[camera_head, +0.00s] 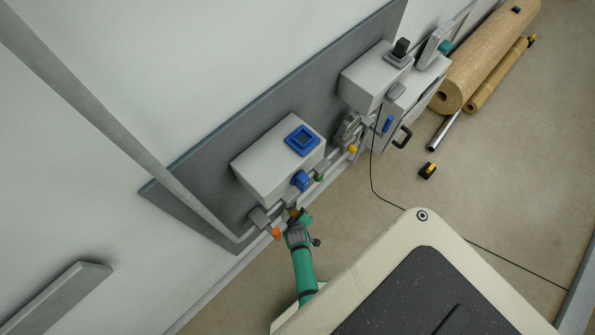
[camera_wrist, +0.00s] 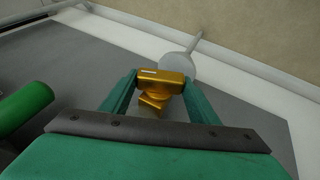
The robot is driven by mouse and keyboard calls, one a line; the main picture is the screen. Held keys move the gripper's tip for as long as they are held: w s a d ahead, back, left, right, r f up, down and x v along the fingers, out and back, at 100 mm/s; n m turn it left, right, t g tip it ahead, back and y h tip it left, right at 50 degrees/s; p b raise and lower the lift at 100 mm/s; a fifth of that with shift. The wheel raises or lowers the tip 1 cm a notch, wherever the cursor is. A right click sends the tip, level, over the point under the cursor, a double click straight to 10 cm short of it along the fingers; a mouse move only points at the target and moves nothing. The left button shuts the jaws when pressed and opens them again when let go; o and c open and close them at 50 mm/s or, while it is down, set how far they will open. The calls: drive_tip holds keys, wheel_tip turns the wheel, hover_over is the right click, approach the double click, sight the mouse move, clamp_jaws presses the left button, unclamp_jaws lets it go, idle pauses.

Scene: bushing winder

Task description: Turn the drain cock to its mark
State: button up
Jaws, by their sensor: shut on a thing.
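The drain cock appears to be the brass-yellow fitting (camera_wrist: 165,78) in the middle of the wrist view, with a bar-shaped handle above a narrower angled body. A small pale line shows on the handle's top face. My gripper (camera_wrist: 158,86) has its two green fingers on either side of the handle and is shut on it. In the head view my gripper (camera_head: 298,214) is at the low pipework on the wall panel, and it largely hides the cock there. I cannot make out the target mark in either view.
A grey round part with a rod (camera_wrist: 178,66) lies just behind the cock. A green cylinder (camera_wrist: 24,108) is at left. In the head view, an orange knob (camera_head: 276,233) sits close left of my gripper, and a blue fitting (camera_head: 301,181) is above it on the grey panel (camera_head: 210,185).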

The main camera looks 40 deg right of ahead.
drive_tip(key=shift+s+d+f, duration=0.1)
drive_tip(key=shift+s, duration=0.2)
drive_tip(key=y, duration=0.3)
drive_tip(key=shift+d+m, duration=0.2)
drive_tip(key=shift+m, duration=0.2)
drive_tip(key=shift+g+y, duration=0.3)
drive_tip(key=shift+y, duration=0.5)
drive_tip(key=o, duration=1)
drive_tip(key=shift+o, duration=0.2)
drive_tip(key=shift+w, duration=0.15)
drive_tip(key=shift+r, duration=0.2)
drive_tip(key=v, duration=1)
drive_tip(key=shift+r, duration=0.25)
